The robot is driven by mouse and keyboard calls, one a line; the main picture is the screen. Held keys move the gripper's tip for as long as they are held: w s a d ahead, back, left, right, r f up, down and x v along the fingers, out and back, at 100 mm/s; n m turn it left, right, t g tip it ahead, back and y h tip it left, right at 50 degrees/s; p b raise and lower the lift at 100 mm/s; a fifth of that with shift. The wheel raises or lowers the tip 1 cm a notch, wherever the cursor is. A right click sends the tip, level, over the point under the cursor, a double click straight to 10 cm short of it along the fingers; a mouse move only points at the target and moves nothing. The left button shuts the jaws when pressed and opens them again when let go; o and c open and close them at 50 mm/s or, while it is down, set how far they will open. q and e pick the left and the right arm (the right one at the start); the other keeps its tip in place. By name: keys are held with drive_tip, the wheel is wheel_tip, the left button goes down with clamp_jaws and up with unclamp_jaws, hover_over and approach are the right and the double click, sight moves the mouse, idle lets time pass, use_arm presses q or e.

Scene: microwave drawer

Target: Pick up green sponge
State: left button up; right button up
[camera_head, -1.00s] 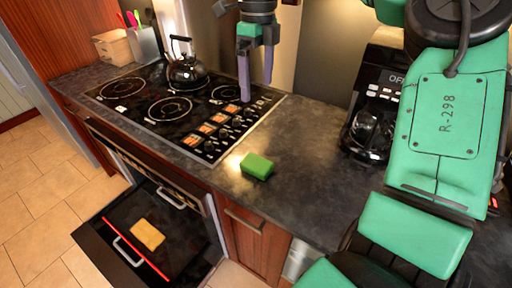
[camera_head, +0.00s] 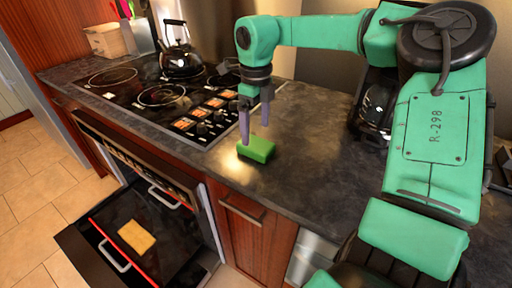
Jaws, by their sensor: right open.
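The green sponge (camera_head: 257,149) lies flat on the dark countertop, right of the stove's control panel and close to the counter's front edge. My right gripper (camera_head: 254,128) points down from above and its purple fingers are open. One fingertip is at the sponge's far left side, and the other is above or behind it. I cannot tell whether either finger touches the sponge. My left gripper is not in view.
The cooktop (camera_head: 165,98) with a black kettle (camera_head: 180,52) is to the left. A black coffee maker (camera_head: 374,105) stands on the right, partly behind my arm. Below, an open drawer (camera_head: 120,245) holds a yellow sponge-like block (camera_head: 136,237). Bare countertop (camera_head: 310,130) lies right of the sponge.

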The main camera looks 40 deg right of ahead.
sight(256, 143)
wheel_tip(256, 143, down, 5)
drive_tip(key=shift+w+d+r+p, duration=0.1)
drive_tip(key=shift+p, duration=0.35)
drive_tip(key=c, duration=1.2)
wheel_tip(256, 143, up, 20)
drive_tip(key=shift+r+p, duration=0.1)
drive_tip(key=shift+p, duration=0.2)
